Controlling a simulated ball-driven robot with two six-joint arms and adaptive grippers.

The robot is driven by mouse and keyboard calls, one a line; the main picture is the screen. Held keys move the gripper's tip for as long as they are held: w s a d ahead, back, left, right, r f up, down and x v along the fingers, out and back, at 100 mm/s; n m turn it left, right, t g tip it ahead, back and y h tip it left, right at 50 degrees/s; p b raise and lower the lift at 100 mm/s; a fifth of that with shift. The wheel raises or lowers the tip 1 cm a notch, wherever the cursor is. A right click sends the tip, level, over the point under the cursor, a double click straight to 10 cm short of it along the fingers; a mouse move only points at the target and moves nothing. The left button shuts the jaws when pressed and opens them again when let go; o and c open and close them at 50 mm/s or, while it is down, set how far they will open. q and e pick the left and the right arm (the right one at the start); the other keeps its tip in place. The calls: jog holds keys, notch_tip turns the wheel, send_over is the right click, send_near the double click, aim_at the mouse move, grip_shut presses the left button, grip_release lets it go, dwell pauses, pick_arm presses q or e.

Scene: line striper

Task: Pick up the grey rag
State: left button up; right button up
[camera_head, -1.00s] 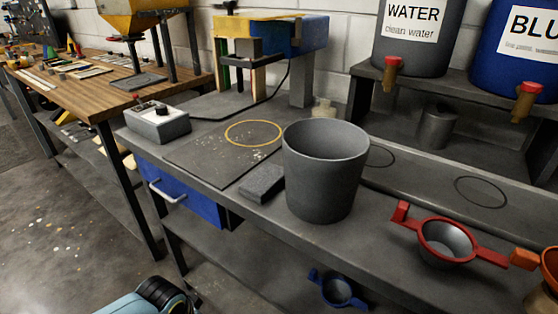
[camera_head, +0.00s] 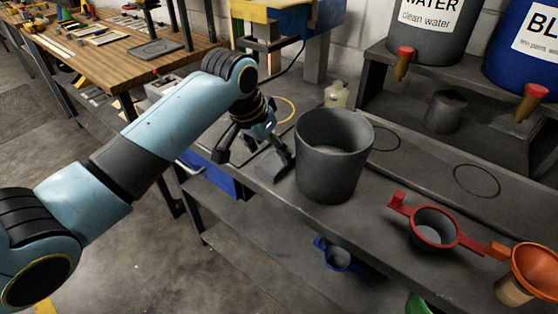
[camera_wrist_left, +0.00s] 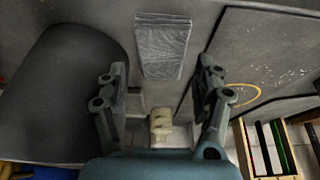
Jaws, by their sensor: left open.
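The grey rag (camera_wrist_left: 163,48) is a folded, flat rectangle on the dark bench top in the left wrist view. In the head view the rag (camera_head: 268,167) is partly hidden by my left gripper. My left gripper (camera_head: 252,158) is open over the bench at the rag, just left of the grey bucket. In the left wrist view its two fingers (camera_wrist_left: 163,76) stand wide apart, with the rag between and beyond their tips. Nothing is between the fingers' grip. My right gripper is in neither view.
The grey bucket (camera_head: 333,160) stands close to the right of the rag. A dark board with a yellow ring (camera_wrist_left: 245,93) lies beside the rag. A small pale bottle (camera_head: 337,94) stands behind. A red-handled strainer (camera_head: 434,228) sits farther right.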

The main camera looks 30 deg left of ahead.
aim_at(275, 161)
pick_arm(q)
jog(key=x, duration=0.4)
jog(key=shift+f, duration=0.35)
jog(key=shift+s, duration=0.1)
jog(key=shift+c, duration=0.4)
jog(key=c, duration=0.7)
jog(key=shift+o, duration=0.2)
jog(key=shift+r, duration=0.1)
notch_tip(275, 161, up, 18)
